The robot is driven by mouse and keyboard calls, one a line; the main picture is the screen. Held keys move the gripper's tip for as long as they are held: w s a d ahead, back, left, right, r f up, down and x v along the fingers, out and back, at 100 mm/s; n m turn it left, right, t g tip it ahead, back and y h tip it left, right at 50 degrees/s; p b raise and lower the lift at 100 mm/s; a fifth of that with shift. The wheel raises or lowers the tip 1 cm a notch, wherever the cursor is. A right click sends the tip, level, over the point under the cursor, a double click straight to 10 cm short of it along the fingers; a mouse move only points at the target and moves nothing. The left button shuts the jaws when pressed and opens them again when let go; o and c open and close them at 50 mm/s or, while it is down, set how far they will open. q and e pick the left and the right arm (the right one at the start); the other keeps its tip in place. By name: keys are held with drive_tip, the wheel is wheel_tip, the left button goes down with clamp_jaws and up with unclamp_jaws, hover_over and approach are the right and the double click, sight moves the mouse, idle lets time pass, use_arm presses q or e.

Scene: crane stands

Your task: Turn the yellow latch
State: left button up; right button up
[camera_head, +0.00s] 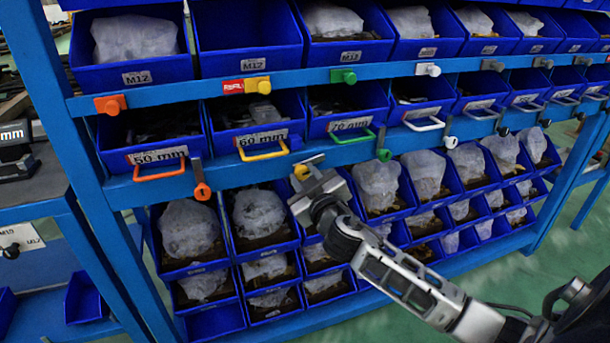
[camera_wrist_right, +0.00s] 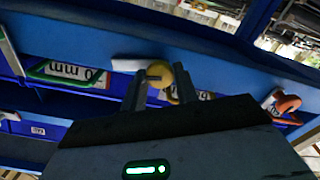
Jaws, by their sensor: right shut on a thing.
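The yellow latch (camera_head: 301,172) is on the blue shelf beam, right of the yellow drawer handle (camera_head: 264,154). It is largely hidden behind my right gripper (camera_head: 311,174) in the head view. In the right wrist view, the yellow latch's round knob (camera_wrist_right: 182,80) shows at the tips of my right gripper (camera_wrist_right: 163,88). The right gripper is shut on the latch. Its exact turn angle is hard to tell. My left gripper is in neither view.
An orange latch (camera_head: 202,190) hangs to the left and a green latch (camera_head: 383,154) to the right on the same beam. Orange (camera_head: 160,173) and green (camera_head: 351,137) handles stick out nearby. Blue bins with bagged parts (camera_head: 259,213) fill the rack below.

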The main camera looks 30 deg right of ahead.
drive_tip(key=n, duration=0.2)
drive_tip(key=shift+n+p, duration=0.4)
drive_tip(key=n+p, duration=0.1)
drive_tip(key=n, duration=0.1)
drive_tip(key=shift+n, duration=0.3)
drive_tip(key=n, duration=0.2)
drive_tip(key=shift+n+p, duration=0.4)
drive_tip(key=n+p, duration=0.1)
drive_tip(key=n, duration=0.2)
drive_tip(key=shift+n, duration=0.9)
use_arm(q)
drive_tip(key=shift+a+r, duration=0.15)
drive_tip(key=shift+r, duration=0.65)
use_arm(e)
drive_tip(key=shift+n, duration=0.3)
use_arm(q)
drive_tip(key=shift+p, duration=0.3)
